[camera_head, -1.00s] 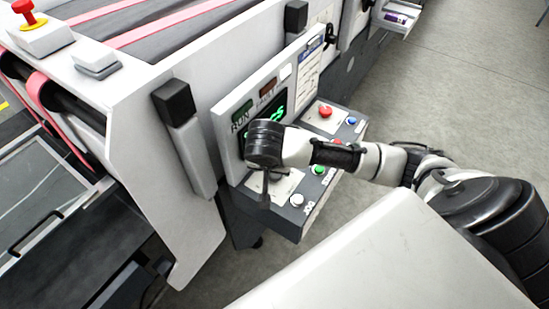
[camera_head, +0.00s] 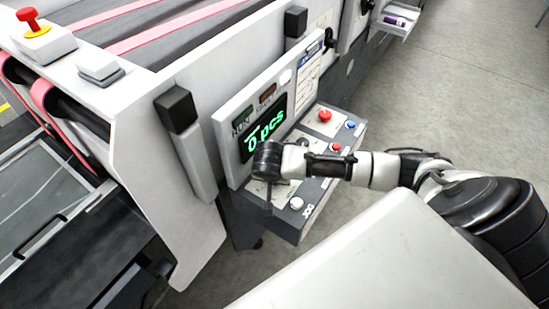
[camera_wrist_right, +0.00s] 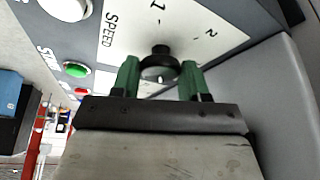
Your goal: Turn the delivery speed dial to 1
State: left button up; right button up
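The delivery speed dial is a small black knob (camera_wrist_right: 160,64) on a white plate (camera_wrist_right: 212,22) marked SPEED, with the numerals 1 and 2 visible in the right wrist view. A small pale mark shows on the knob's near side; which numeral it points to is unclear. My right gripper (camera_wrist_right: 160,78) has its green fingers apart, one on each side of the knob. I cannot tell whether they touch it. In the head view my right gripper (camera_head: 267,188) is over the control box (camera_head: 283,222), and my wrist hides the knob. My left gripper is out of view.
A display (camera_head: 265,128) reading "0 pcs" stands upright behind the box. A white button (camera_head: 297,203), a red button (camera_head: 335,147), a blue button (camera_head: 351,125) and a larger red button (camera_head: 325,115) are near my right arm. A green button (camera_wrist_right: 76,69) lies beside the dial plate.

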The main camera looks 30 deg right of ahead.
jog(key=c, duration=0.4)
